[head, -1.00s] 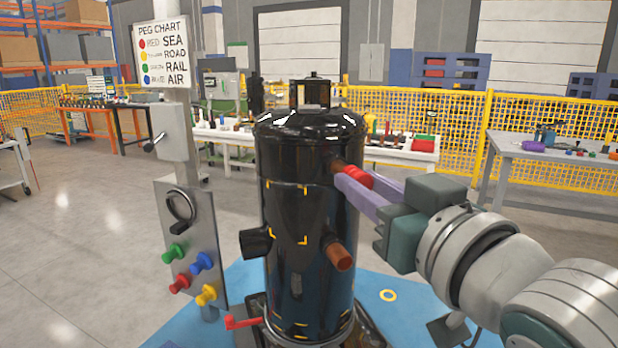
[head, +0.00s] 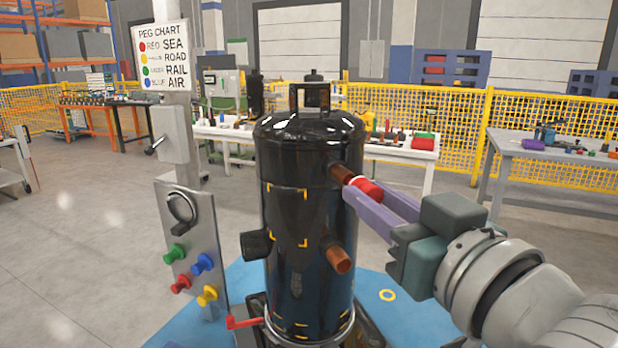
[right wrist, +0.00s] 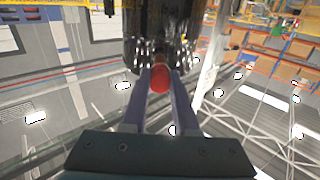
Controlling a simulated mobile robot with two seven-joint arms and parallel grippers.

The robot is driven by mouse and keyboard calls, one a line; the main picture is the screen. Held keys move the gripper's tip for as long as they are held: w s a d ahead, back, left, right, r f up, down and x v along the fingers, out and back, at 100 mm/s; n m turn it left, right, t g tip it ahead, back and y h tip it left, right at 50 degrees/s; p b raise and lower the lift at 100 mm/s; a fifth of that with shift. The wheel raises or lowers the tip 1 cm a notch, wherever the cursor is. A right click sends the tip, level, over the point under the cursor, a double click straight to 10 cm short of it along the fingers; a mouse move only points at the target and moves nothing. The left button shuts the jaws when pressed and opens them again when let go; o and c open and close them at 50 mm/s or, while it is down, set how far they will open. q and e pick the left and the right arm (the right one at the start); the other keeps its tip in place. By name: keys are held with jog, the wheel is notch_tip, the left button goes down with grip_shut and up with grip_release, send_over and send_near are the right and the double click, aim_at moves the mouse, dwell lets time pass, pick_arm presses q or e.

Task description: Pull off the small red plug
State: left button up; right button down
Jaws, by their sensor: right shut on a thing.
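The black compressor (head: 308,215) stands upright in the middle of the head view. A small red plug (head: 368,190) is at its upper copper stub (head: 341,172). A pale band shows between the red part and the stub; I cannot tell whether the plug's inner end is still inside the stub. My right gripper (head: 366,193), with purple fingers, is shut on the plug. In the right wrist view the red plug (right wrist: 160,78) sits between the two fingers, in front of the dark compressor (right wrist: 160,35). My left gripper is not in view.
A lower copper stub (head: 339,259) sticks out below, open-ended. A post at the left carries a panel (head: 190,240) with coloured pegs and a peg chart (head: 162,55). A red handle (head: 243,322) is low at the compressor's base. The space right of the upper stub holds only my arm.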

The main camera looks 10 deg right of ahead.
aim_at(374, 197)
jog(key=shift+s+d+p, duration=0.2)
jog(key=shift+s+p, duration=0.25)
jog(key=shift+s, duration=0.5)
jog(key=shift+s+d+p, duration=0.2)
jog(key=shift+s+p, duration=0.25)
jog(key=shift+s, duration=0.5)
